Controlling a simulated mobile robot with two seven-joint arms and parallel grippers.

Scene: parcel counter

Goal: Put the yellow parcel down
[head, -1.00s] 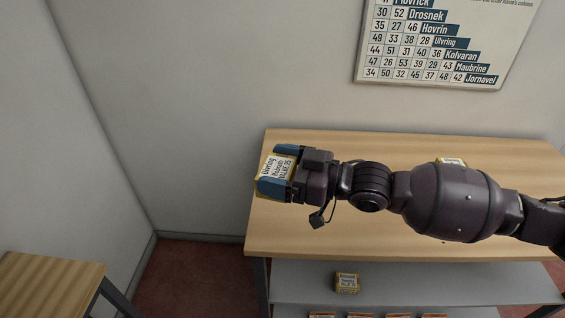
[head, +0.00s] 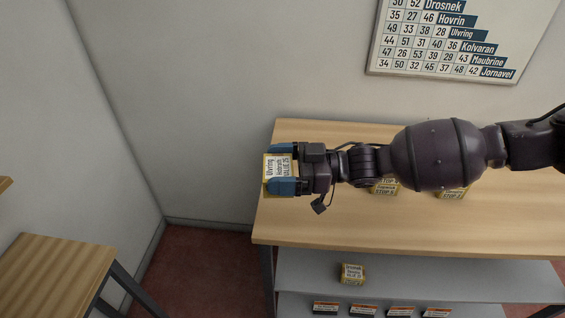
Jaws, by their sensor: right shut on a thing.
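The yellow parcel (head: 279,168) has a white label with dark print, in which "Ulvring" and "VALUE 25" can be read. My right gripper (head: 284,169) is shut on it, with one blue finger on its far side and one on its near side. The parcel shows over the left end of the wooden counter (head: 330,222). I cannot tell whether it touches the top or hangs above it. My left gripper is not in view.
Two yellow labelled parcels, one (head: 384,187) and another (head: 452,193), sit on the counter partly behind my right arm. Another parcel (head: 352,274) is on the grey shelf (head: 420,285) below. A wooden table (head: 50,270) stands at left. The counter's front is clear.

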